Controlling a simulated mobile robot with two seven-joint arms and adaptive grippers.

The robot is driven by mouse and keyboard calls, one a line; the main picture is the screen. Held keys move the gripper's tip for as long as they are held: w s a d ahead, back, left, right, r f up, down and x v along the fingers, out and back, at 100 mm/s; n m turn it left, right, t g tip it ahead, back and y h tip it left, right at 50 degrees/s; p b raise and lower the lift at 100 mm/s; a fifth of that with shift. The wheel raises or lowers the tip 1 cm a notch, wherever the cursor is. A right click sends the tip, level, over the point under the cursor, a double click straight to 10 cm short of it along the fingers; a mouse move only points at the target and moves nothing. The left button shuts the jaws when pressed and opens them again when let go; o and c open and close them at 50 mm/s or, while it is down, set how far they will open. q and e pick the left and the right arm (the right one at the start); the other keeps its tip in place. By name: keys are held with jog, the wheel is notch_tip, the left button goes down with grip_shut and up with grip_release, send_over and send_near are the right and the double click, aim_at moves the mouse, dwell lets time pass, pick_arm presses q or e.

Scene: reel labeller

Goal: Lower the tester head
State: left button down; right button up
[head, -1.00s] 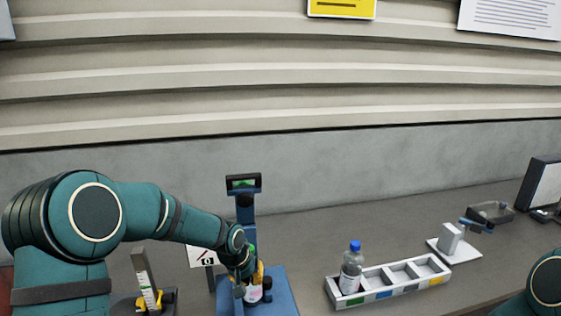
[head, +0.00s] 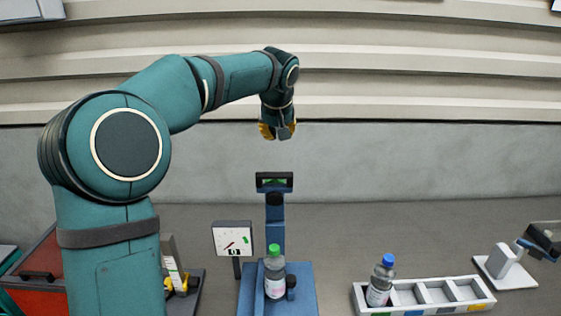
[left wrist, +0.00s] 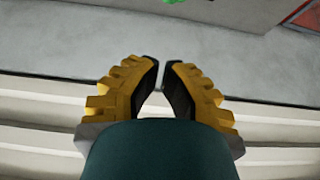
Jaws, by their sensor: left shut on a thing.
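The blue tester (head: 275,212) stands at the middle of the bench, with a dark head unit (head: 274,182) on its column. A clear bottle with a green cap (head: 274,275) stands upright on the tester's base (head: 305,290). My left gripper (head: 277,136) is raised well above the tester, against the wall, fingers down. Its yellow fingers (left wrist: 164,65) also show in the left wrist view, drawn close together with a narrow gap.
A small panel with a drawn dial (head: 232,238) stands left of the tester. A compartment tray (head: 480,303) at right holds a blue-capped bottle (head: 380,280). A white stand (head: 504,268) is further right. A red box (head: 42,262) lies behind my left arm.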

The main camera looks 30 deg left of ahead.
pick_arm(q)
notch_tip(320, 180, down, 10)
jog(key=w, duration=0.1)
jog(key=shift+a, duration=0.4)
dwell(0.4)
jog(key=shift+r, duration=0.1)
